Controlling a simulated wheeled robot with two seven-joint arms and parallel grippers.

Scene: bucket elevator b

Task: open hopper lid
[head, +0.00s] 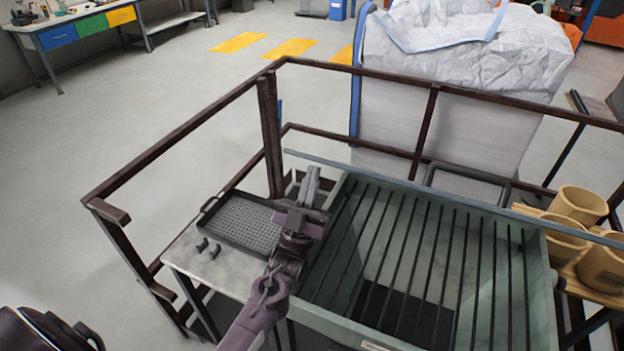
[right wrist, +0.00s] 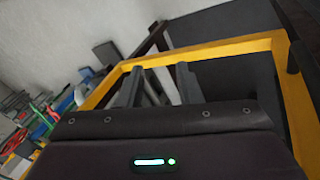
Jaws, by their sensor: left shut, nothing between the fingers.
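The grey-green hopper (head: 545,300) stands at the lower right of the head view, and its dark grate bars and interior are exposed. A thin grey-green strip (head: 400,183) runs along its back, with a dark loop handle (head: 470,180) behind it. The strip looks like the lid seen edge-on, raised; its face is hidden. My left gripper (head: 313,175) is shut and empty, near the hopper's back left corner and the strip's left part. I cannot tell whether it touches the strip. My right gripper (right wrist: 162,85) shows in the right wrist view, fingers apart and empty.
A dark perforated tray (head: 240,225) lies on a small table left of the hopper. Brown railings (head: 180,140) surround the area. A white bulk bag (head: 450,100) stands behind. Tan buckets (head: 578,205) are at the right. A yellow frame (right wrist: 220,50) lies beyond my right fingers.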

